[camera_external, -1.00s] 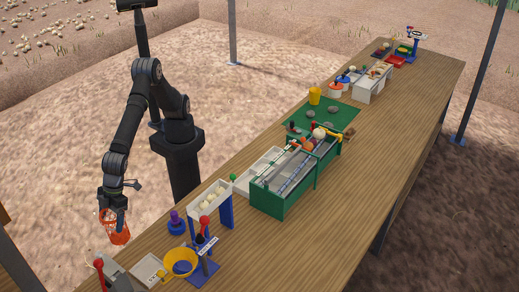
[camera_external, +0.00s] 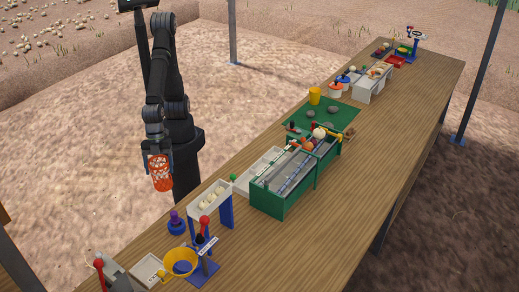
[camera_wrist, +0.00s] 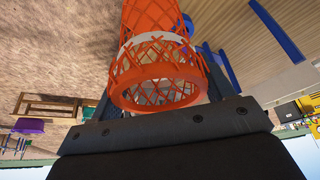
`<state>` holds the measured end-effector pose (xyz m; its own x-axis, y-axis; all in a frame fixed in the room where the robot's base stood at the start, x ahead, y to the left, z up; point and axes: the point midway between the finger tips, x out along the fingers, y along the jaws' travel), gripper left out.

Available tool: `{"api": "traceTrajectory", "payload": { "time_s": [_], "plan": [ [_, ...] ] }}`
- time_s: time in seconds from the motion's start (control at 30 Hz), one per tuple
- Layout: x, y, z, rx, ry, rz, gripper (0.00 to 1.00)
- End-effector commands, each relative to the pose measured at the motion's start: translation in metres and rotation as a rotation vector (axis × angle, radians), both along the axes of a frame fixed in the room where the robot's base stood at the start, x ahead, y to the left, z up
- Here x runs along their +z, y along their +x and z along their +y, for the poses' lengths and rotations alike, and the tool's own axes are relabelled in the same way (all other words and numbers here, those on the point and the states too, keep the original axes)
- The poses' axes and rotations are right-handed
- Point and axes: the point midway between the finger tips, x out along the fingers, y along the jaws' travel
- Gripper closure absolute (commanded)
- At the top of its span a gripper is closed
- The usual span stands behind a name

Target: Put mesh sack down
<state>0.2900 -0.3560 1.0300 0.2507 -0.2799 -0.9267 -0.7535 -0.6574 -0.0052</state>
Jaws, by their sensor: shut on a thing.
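The mesh sack (camera_external: 161,174) is an orange-red open lattice tube with pale contents showing through. My gripper (camera_external: 158,156) is shut on it and holds it in the air, off the table's left edge. In the wrist view the sack (camera_wrist: 158,72) fills the upper middle, with its ring-shaped rim near the dark gripper body. The gripper's fingertips are mostly hidden behind the sack there.
The long wooden table (camera_external: 330,225) runs from front left to back right. A white rack with pale onions (camera_external: 210,200), a yellow funnel (camera_external: 180,262) and a green-framed conveyor (camera_external: 290,180) stand on it. The table's front right is bare.

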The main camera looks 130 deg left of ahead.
Motion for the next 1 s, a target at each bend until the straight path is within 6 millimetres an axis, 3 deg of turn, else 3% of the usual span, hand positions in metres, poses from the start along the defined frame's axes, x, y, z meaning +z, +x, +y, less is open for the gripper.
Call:
{"api": "traceTrajectory", "payload": {
  "time_s": [0.1, 0.3, 0.8, 1.0],
  "plan": [
    [-0.004, -0.008, 0.021, 0.042, -0.005, -0.002, 0.48],
    [-0.012, -0.006, 0.035, 0.070, -0.008, -0.001, 0.48],
    [-0.069, 0.080, 0.073, 0.074, -0.008, 0.001, 0.48],
    [-0.078, 0.094, 0.078, 0.069, -0.009, -0.001, 0.48]
  ]
}}
